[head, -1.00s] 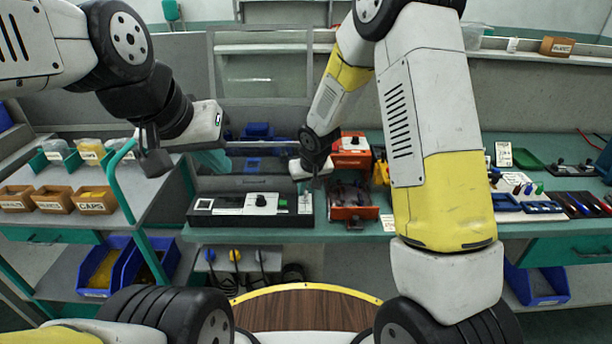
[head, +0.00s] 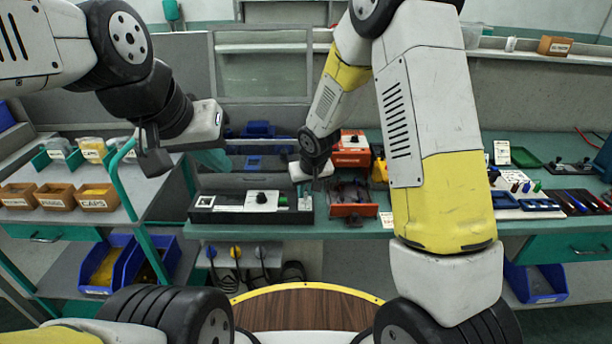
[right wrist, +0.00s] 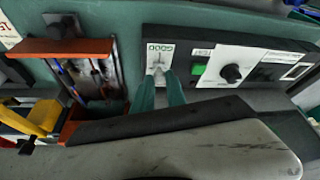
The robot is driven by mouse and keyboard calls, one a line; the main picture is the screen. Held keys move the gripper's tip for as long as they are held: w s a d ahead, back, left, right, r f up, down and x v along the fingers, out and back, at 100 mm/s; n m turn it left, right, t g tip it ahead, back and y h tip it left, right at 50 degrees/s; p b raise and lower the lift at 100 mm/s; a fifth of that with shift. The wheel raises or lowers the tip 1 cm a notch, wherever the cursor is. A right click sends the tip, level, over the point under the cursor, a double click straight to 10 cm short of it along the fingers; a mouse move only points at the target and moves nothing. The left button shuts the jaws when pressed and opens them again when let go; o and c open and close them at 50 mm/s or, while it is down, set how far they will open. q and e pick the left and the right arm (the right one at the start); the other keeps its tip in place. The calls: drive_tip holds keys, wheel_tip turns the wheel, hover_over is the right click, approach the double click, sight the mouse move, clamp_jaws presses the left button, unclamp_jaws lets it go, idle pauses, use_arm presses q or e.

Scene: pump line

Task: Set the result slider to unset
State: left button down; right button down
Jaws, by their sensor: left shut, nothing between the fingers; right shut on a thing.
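The test panel (head: 230,215) is a long dark box on the bench, with a white plate, black knob (head: 262,197) and green button (head: 283,200). In the right wrist view, the result slider's pale plate (right wrist: 158,50) is at the panel's end, with a GOOD label. My right gripper (right wrist: 161,76) is shut at this plate; its teal fingers cover the slider handle, so its exact position is hidden. In the head view, my right gripper (head: 317,183) is above the panel's right end. My left gripper (head: 152,160) is shut and empty, above the left shelf.
A red-orange fixture (head: 352,210) stands close to the panel's right end, with an orange box (head: 351,150) behind it. Blue trays (head: 255,162) lie behind the panel. Brown bins (head: 55,198) stand on the left shelf. Pens and small trays fill the bench at right.

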drive_tip(key=shift+w, duration=0.2)
drive_tip(key=c, duration=1.3)
unclamp_jaws()
drive_tip(key=shift+c, duration=0.2)
drive_tip(key=v, duration=0.7)
drive_tip(key=shift+s+r, duration=0.2)
drive_tip(key=shift+r, duration=0.15)
drive_tip(key=shift+d, duration=0.1)
drive_tip(key=s+d+r+m+t, duration=0.1)
drive_tip(key=s+d+r, duration=0.3)
drive_tip(key=r, duration=0.3)
drive_tip(key=s+d+r+m, duration=0.1)
drive_tip(key=s+d+r, duration=0.3)
drive_tip(key=d+r, duration=0.15)
drive_tip(key=s+d+r, duration=0.1)
drive_tip(key=s+r, duration=0.2)
drive_tip(key=s, duration=0.4)
drive_tip(key=s+d+r+m+t, duration=0.1)
drive_tip(key=s+r, duration=0.3)
drive_tip(key=s, duration=0.4)
drive_tip(key=shift+s+d+y, duration=0.2)
drive_tip(key=shift+d+y, duration=0.2)
drive_tip(key=shift+d, duration=0.35)
